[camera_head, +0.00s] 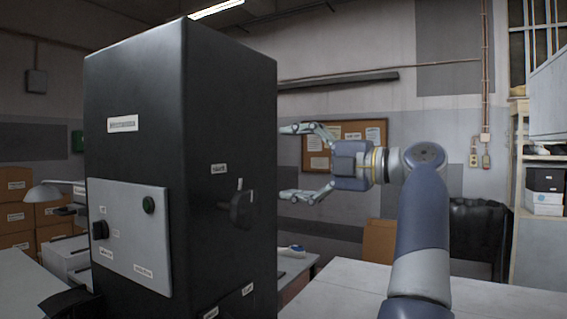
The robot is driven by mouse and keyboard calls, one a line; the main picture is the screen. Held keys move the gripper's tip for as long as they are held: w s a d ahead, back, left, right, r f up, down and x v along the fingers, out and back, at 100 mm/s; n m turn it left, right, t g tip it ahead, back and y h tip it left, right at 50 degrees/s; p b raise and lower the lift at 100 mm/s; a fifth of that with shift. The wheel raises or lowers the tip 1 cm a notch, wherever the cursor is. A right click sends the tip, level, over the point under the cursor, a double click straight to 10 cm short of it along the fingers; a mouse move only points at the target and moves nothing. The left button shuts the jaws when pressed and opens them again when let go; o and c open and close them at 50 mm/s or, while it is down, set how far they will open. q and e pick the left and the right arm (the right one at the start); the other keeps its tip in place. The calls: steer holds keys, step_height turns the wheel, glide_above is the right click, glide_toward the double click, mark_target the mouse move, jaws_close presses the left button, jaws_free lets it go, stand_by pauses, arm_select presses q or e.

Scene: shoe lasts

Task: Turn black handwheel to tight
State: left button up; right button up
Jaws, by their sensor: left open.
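The black handwheel (241,209) sits on the right side face of a tall black cabinet (225,110). A short peg stands up from its rim. Small white labels are on that face above and below the wheel, too small to read surely. My left gripper (284,162) is open and empty, to the right of the cabinet. Its two fingers point left toward the side face, with the upper finger higher than the wheel and the lower one near the wheel's height. It appears apart from the wheel. My right gripper is not in view.
A white table (340,290) spans the lower right. A shelf (520,200) stands at the far right. Brown boxes (16,214) are at left.

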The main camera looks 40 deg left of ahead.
arm_select(q)
steer(key=shift+w+d, duration=0.1)
steer(key=shift+d, duration=0.95)
steer(key=shift+a, duration=0.1)
steer(key=shift+r, duration=0.1)
